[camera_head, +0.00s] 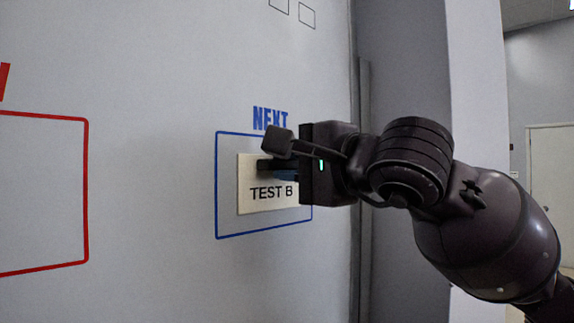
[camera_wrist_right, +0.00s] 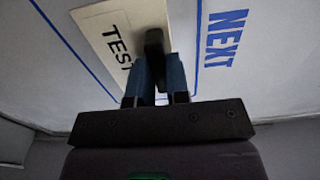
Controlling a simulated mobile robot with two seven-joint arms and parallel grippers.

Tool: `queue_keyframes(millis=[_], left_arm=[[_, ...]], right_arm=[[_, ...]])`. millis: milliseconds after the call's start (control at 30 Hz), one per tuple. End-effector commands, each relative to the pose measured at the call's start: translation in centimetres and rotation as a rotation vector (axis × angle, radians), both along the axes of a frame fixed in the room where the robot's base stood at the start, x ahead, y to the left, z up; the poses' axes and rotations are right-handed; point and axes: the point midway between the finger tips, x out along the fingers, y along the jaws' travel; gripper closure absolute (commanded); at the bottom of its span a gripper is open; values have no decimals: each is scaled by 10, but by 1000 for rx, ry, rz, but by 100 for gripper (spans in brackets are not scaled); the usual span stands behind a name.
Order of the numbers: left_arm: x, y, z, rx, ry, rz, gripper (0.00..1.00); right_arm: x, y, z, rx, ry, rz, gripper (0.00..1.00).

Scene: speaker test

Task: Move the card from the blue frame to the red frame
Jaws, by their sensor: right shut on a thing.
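The cream card (camera_head: 250,205) reads "TEST B" and lies against the white board inside the blue frame (camera_head: 216,190), under the blue word "NEXT". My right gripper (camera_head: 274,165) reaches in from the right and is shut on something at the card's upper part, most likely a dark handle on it. The fingers hide part of the card. In the right wrist view the card (camera_wrist_right: 98,22) lies beyond the blue-sided fingers (camera_wrist_right: 157,85), with a dark piece between them. The red frame (camera_head: 87,190) is at the left, partly out of view; its inside looks empty where visible. My left gripper is out of view.
The white board (camera_head: 150,200) is bare between the two frames. Small outlined squares (camera_head: 307,15) are at the top. The board's right edge and a grey column (camera_head: 400,60) stand behind my right arm. A door (camera_head: 550,165) is far right.

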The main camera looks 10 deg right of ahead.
Motion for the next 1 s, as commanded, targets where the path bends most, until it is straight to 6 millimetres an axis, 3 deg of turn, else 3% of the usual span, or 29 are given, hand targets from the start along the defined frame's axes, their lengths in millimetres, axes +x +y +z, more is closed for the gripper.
queue_keyframes(millis=[400,1000], left_arm=[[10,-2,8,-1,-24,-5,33],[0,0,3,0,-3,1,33]], right_arm=[[-8,-5,1,1,-1,0,100],[-20,-13,1,1,-2,0,100]])
